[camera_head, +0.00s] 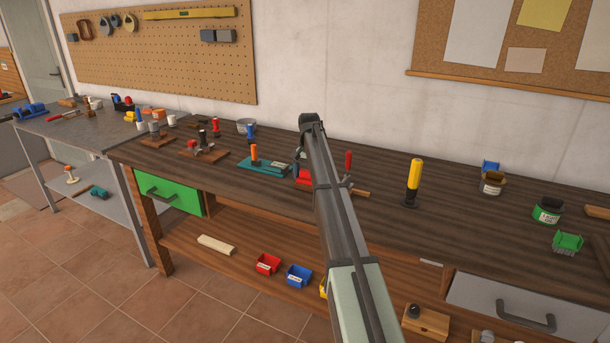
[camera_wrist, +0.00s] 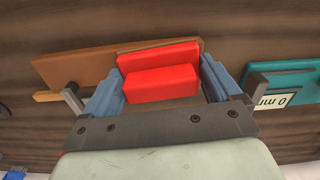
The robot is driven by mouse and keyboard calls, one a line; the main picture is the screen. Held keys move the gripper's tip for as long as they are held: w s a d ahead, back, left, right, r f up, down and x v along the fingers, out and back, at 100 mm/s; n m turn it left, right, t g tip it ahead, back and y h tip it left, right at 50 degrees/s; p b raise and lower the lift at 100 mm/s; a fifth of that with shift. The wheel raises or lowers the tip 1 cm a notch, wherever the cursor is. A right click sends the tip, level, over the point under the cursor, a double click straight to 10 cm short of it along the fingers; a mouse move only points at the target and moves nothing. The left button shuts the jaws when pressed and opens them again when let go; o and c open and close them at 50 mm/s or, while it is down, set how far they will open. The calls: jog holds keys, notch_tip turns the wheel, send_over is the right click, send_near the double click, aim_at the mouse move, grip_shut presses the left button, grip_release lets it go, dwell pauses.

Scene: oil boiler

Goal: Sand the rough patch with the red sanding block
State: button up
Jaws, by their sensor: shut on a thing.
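The red sanding block (camera_wrist: 160,82) sits between the two blue-grey fingers of my gripper (camera_wrist: 160,76) in the wrist view. The gripper is shut on it. In the head view a red part (camera_head: 303,175) shows just left of my arm, low over the workbench; my arm hides most of the gripper. A brown wooden board (camera_wrist: 75,66) lies on the bench beside and behind the block in the wrist view. I cannot make out a rough patch, and cannot tell whether the block touches the board.
A teal tray (camera_head: 258,169) with an orange-handled tool is left of my arm. It also shows at the right of the wrist view (camera_wrist: 290,68). A yellow-handled tool (camera_head: 414,180) stands to the right. Tins and bins are farther right. The dark workbench (camera_head: 385,220) is clear between them.

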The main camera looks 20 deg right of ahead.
jog(key=s+d, duration=0.4)
notch_tip(320, 180, up, 3)
jog(key=shift+w+r, duration=0.1)
jog(key=shift+w, duration=0.05)
jog(key=shift+a+r, duration=0.1)
jog(key=shift+r, duration=2.4)
